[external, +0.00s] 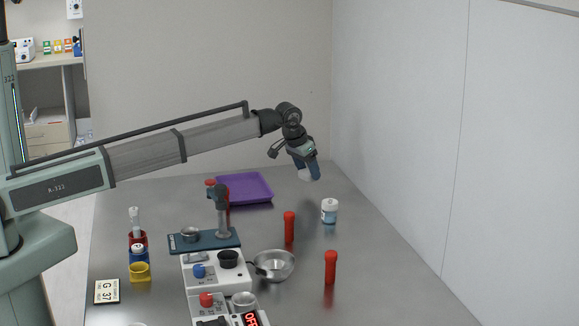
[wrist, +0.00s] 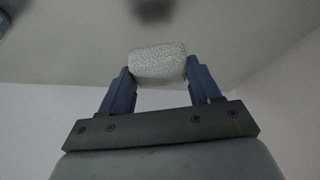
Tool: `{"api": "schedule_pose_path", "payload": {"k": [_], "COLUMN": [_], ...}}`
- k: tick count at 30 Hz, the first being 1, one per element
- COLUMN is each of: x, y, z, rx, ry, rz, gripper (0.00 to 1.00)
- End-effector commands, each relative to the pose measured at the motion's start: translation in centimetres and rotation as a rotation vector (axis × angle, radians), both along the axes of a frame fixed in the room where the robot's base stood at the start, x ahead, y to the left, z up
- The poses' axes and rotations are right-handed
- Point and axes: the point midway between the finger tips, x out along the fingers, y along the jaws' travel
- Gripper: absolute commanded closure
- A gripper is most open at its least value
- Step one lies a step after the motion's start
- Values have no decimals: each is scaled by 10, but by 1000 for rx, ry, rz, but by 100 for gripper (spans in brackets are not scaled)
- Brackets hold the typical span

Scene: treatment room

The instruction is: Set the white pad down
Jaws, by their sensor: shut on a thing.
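My gripper (external: 308,168) is at the far end of the table, raised above its surface. It is shut on the white pad (external: 304,175). In the wrist view the white pad (wrist: 158,64) is a rough, whitish, rounded block pinched between the two blue fingers of my gripper (wrist: 160,80). The pad is clear of the table and touches nothing else that I can see. In the external view one finger partly hides it.
A purple tray (external: 262,199) lies left of my gripper. A white-capped jar (external: 329,212) and two red cylinders, one nearer (external: 330,268) and one farther (external: 289,228), stand on the right. A metal bowl (external: 288,262) and devices fill the middle. The right side of the grey table (external: 385,290) is clear.

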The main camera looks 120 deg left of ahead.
Motion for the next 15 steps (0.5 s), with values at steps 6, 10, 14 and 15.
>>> {"api": "schedule_pose_path", "payload": {"k": [6,10,14,15], "x": [0,0,0,0], "y": [0,0,0,0], "z": [-16,-33,-44,-45], "rx": [0,0,1,1], "ry": [0,0,0,0], "rz": [0,0,0,0], "gripper": [66,66,66,66]}}
